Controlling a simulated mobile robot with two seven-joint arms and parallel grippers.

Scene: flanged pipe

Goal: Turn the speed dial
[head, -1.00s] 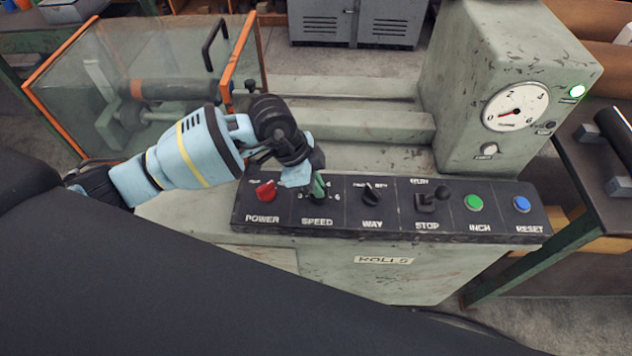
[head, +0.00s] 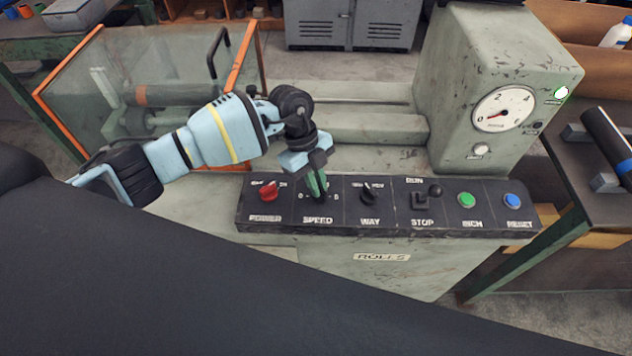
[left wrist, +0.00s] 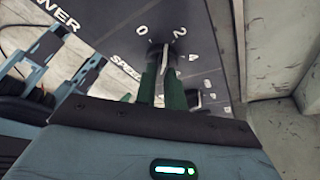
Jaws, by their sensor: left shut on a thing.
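The speed dial (left wrist: 167,54) is on the black control panel (head: 345,222), above the SPEED label. My left gripper (head: 317,188) comes down on it from above, and its fingers cover most of the dial in the head view. In the left wrist view my left gripper (left wrist: 162,80) has a green finger on each side of the dial's knob and is shut on it. A pale edge of the knob shows between the fingertips, toward the 0 and 2 marks; its exact setting is hard to read. My right gripper is not in view.
The red power knob (head: 268,192) is close on the left and the way switch (head: 369,191) close on the right. Further right are the stop lever (head: 428,197), green inch button (head: 466,200) and blue reset button (head: 513,201). The gauge (head: 503,109) needle is near 0.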

